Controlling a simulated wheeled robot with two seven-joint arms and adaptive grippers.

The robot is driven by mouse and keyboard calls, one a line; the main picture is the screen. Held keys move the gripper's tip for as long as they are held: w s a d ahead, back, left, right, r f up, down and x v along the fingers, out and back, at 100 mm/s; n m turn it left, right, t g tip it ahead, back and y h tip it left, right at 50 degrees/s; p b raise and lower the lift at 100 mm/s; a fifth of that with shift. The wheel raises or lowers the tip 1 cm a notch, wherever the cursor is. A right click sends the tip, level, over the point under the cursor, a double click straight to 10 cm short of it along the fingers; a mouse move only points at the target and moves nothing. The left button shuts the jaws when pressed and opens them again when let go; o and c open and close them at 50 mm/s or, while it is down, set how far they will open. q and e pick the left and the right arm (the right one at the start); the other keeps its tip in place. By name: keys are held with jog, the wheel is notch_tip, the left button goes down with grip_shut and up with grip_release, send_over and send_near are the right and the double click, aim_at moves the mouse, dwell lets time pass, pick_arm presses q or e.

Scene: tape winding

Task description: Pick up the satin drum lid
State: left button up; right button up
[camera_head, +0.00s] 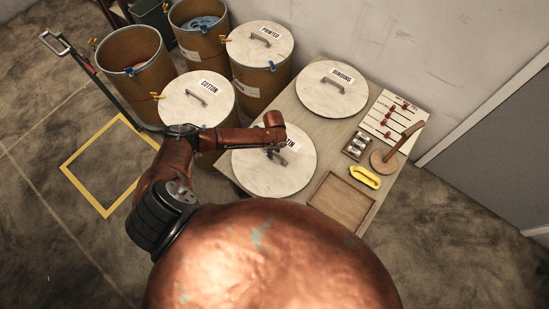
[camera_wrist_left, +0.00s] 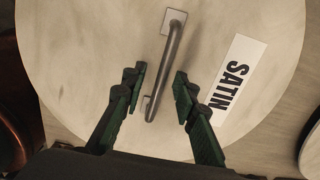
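The satin drum lid (camera_head: 262,178) is a round, pale disc lying on the table, partly covered by my left arm in the head view. In the left wrist view the lid (camera_wrist_left: 75,70) fills most of the picture, with its "SATIN" label (camera_wrist_left: 236,85) at the right and a grey bar handle (camera_wrist_left: 168,65) in the middle. My left gripper (camera_wrist_left: 158,88) is open, its green fingers on either side of the handle, apart from it. In the head view my left gripper (camera_head: 274,150) is over the lid, largely hidden by the arm. My right gripper is not in view.
The binding lid (camera_head: 335,88) lies on the table (camera_head: 290,108) behind. A wooden tray (camera_head: 342,203), a yellow item (camera_head: 365,177) and a round wooden stand (camera_head: 384,161) are to the right. Cotton (camera_head: 190,103) and printed (camera_head: 257,45) lidded drums stand left and behind.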

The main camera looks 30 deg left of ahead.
pick_arm(q)
jog(key=shift+f, duration=0.4)
jog(key=shift+f, duration=0.25)
dwell(0.4)
grip_shut()
jog(key=shift+w, duration=0.1)
dwell(0.7)
